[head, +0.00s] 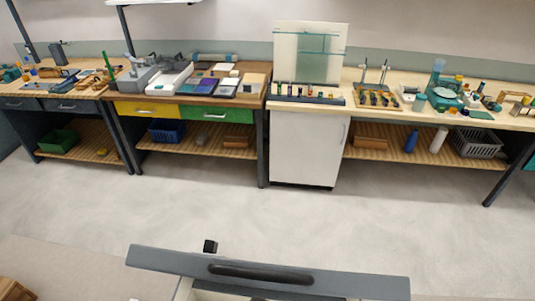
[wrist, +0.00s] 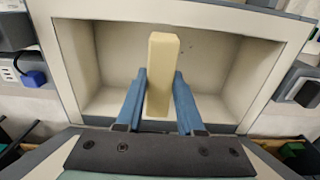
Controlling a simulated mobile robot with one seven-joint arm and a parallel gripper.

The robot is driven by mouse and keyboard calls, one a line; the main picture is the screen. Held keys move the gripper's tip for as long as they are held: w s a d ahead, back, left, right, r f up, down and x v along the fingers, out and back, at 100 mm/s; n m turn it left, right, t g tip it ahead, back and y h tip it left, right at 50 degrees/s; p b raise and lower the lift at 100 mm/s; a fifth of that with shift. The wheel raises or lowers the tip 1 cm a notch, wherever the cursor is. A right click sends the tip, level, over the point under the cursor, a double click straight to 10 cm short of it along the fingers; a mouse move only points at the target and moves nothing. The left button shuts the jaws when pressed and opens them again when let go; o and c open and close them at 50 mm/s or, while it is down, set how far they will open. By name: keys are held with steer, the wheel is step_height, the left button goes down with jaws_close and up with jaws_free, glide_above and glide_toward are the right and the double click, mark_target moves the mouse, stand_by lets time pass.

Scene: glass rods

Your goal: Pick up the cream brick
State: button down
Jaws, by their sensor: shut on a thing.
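The cream brick (wrist: 163,60) is a long pale yellow block, upright in the middle of the wrist view. My gripper (wrist: 160,78) has two blue fingers, one along each side of the brick, and is shut on it. The brick reaches past the fingertips, and its near end shows between the fingers. Behind it is a pale open recess (wrist: 112,52). I cannot tell whether the brick touches the recess floor. Neither the brick nor my gripper can be made out in the head view.
A grey panel with a dark handle (head: 260,272) is at the front of the head view. Cluttered benches and a white cabinet (head: 307,148) line the wall. The floor (head: 400,220) between is clear.

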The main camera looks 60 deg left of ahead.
steer(key=shift+r, duration=0.2)
steer(key=s+d+p, duration=0.4)
steer(key=s+d, duration=0.6)
steer(key=d, duration=0.2)
steer(key=shift+s, duration=0.2)
steer(key=shift+d, duration=0.1)
